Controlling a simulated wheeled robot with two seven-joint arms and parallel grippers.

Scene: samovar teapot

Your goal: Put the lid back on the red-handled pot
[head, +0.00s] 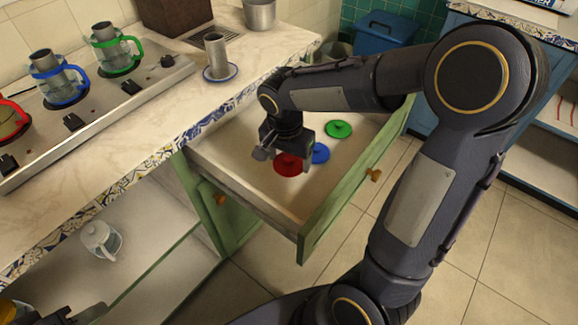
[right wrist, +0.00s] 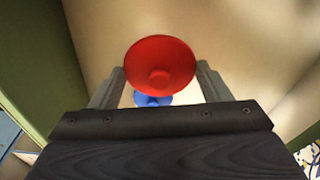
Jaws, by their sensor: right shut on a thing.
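The red lid (head: 288,165) is in the open drawer area under my right gripper (head: 286,154). The right wrist view shows the round red lid (right wrist: 160,65) between the two fingers, and my right gripper is shut on it. The head view does not make clear whether it is lifted off the drawer floor. The red-handled pot (head: 9,120) stands on the stove at the left edge, partly cut off. My left gripper (head: 72,316) shows only as a dark part at the bottom left edge; its jaws cannot be made out.
A blue lid (head: 320,153) and a green lid (head: 338,129) lie in the drawer (head: 265,197). Blue-handled (head: 59,80) and green-handled (head: 117,51) pots stand on the stove (head: 95,105). A metal cup (head: 216,55) stands on a saucer on the counter. Bare counter lies between stove and drawer.

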